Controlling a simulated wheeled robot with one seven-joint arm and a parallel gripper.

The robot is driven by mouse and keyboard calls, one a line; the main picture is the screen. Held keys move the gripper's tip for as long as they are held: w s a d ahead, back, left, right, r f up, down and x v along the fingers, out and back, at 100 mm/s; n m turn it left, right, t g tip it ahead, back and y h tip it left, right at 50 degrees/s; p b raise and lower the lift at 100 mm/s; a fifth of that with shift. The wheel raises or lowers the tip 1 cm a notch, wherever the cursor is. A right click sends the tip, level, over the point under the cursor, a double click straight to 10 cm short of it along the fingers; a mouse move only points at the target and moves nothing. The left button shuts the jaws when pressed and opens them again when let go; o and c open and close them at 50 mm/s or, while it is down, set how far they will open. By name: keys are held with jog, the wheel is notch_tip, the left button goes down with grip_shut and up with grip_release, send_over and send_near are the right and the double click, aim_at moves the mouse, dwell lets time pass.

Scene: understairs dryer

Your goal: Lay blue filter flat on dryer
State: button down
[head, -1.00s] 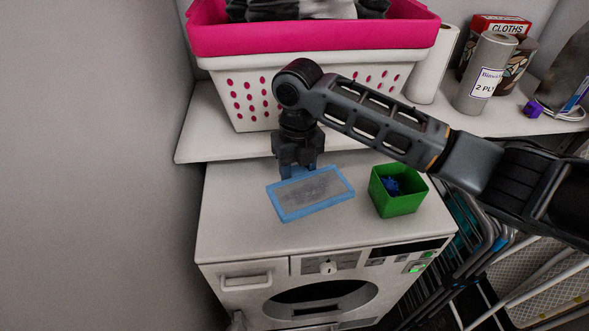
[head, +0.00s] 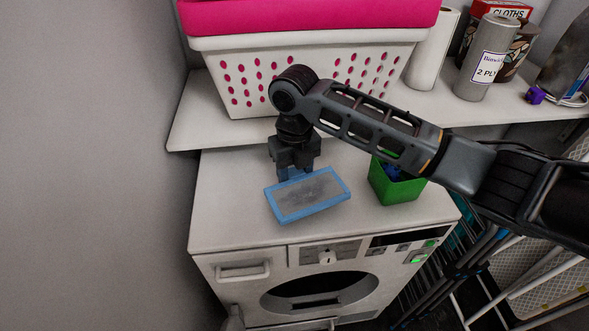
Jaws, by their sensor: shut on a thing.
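The blue filter (head: 308,195), a thin blue frame around a grey mesh panel, shows in the head view over the left-middle of the white dryer top (head: 225,205). It looks close to level, mesh side up. I cannot tell whether its underside touches the dryer. My gripper (head: 293,177) points down and is shut on the filter's back edge, near a blue tab. The fingertips partly hide that edge.
A green box (head: 398,190) with blue contents stands right of the filter, partly hidden by my arm. Behind is a shelf (head: 190,125) with a white basket (head: 245,80) and paper rolls. The dryer top is clear at left and front.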

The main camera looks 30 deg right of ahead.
jog(key=shift+f+b, duration=0.3)
jog(key=shift+f, duration=0.5)
jog(key=shift+c, duration=2)
grip_release()
jog(key=shift+r, duration=0.1)
notch_tip(320, 180, up, 8)
jog(key=shift+f+b, duration=0.15)
jog(key=shift+b, duration=0.3)
